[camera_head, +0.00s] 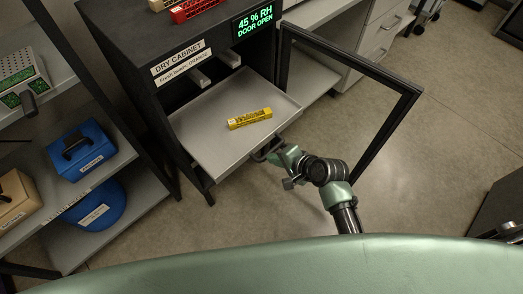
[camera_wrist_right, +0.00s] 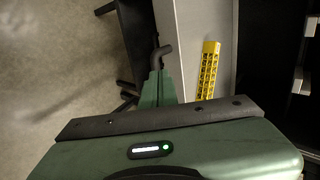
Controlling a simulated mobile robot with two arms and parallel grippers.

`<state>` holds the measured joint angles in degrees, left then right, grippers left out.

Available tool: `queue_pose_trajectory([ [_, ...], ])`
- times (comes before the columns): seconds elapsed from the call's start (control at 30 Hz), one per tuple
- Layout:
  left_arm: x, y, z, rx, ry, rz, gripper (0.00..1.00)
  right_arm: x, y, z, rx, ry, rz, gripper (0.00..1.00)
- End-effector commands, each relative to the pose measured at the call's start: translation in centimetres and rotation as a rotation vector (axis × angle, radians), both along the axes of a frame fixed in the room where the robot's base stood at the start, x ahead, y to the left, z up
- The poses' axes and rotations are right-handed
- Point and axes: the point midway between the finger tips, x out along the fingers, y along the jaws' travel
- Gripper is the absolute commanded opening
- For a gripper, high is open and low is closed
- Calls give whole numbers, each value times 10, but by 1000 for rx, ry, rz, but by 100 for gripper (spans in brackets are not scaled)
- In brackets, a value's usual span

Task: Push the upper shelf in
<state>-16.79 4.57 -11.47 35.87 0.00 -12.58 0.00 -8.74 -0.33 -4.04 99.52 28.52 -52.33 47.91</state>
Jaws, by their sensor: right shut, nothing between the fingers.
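The upper shelf (camera_head: 195,142) is a light grey tray that sticks out of the dark dry cabinet (camera_head: 120,42). A yellow rack (camera_head: 250,118) lies on it. My right gripper (camera_head: 262,155) is shut and empty at the shelf's front edge, near its right corner. I cannot tell whether it touches the shelf. In the right wrist view the shut fingertips (camera_wrist_right: 160,55) are beside the shelf's pale front (camera_wrist_right: 187,50), with the yellow rack (camera_wrist_right: 208,70) behind it. My left gripper is out of view.
The cabinet's glass door (camera_head: 395,125) stands open on the right, close to my right arm. The display (camera_head: 254,22) reads "45 % RH DOOR OPEN". Side shelving with a blue case (camera_head: 90,152) stands at left. The floor in front of the cabinet is clear.

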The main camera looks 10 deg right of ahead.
Motion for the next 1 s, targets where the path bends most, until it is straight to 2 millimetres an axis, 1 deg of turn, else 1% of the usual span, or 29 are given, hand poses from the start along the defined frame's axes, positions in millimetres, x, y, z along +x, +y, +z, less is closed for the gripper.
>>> queue_pose_trajectory([
  [0.03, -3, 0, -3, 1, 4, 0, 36, 8, 6, -9, 3, 0, 0, 0],
  [0.1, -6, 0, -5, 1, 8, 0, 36, 16, 12, -18, 2, 0, 1, 0],
  [0.2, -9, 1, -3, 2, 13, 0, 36, 29, 22, -16, 2, -2, 1, 0],
  [0.33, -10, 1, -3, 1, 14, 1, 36, 41, 30, -17, 1, -2, 1, 0],
  [0.57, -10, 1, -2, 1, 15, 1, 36, 48, 35, -17, -1, 0, 1, 0],
  [0.87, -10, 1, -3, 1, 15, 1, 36, 48, 34, -17, -1, 0, 1, 0],
  [1.0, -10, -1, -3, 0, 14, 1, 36, 53, 31, -18, -1, -1, 0, 0],
])
